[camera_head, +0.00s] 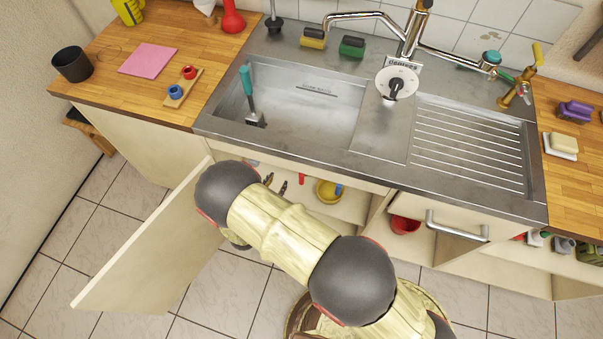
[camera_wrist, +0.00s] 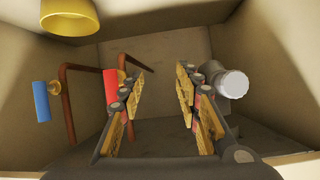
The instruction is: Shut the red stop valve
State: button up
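The red valve handle (camera_wrist: 111,86) shows in the wrist view inside the under-sink cabinet, beside a brown pipe (camera_wrist: 68,95). It is a short upright red bar, partly covered by my left finger. It also shows as a small red piece (camera_head: 302,179) in the head view. A blue handle (camera_wrist: 41,101) is farther left in the wrist view. My gripper (camera_wrist: 161,92) is open, with nothing between its fingers. The red handle is just outside the left finger; I cannot tell whether they touch. In the head view my gripper (camera_head: 276,183) is inside the cabinet, mostly hidden by my arm.
A yellow round container (camera_wrist: 70,17) is at the upper left of the wrist view. The open cabinet door (camera_head: 150,245) is left of my arm. The sink (camera_head: 300,105) is above the cabinet.

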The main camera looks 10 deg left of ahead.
aim_at(300, 177)
jog(key=s+d+r+t+h, duration=0.3)
jog(key=d+t+h, duration=0.15)
jog(key=d, duration=0.25)
jog(key=shift+m+y, duration=0.4)
jog(key=shift+y, duration=0.05)
jog(key=b+x, duration=0.1)
jog(key=x, duration=0.6)
jog(key=shift+w+a+r+b, duration=0.15)
jog(key=shift+w+r+b, duration=0.1)
jog(key=shift+w+b, duration=0.1)
jog(key=shift+c, duration=0.4)
jog(key=c, duration=0.8)
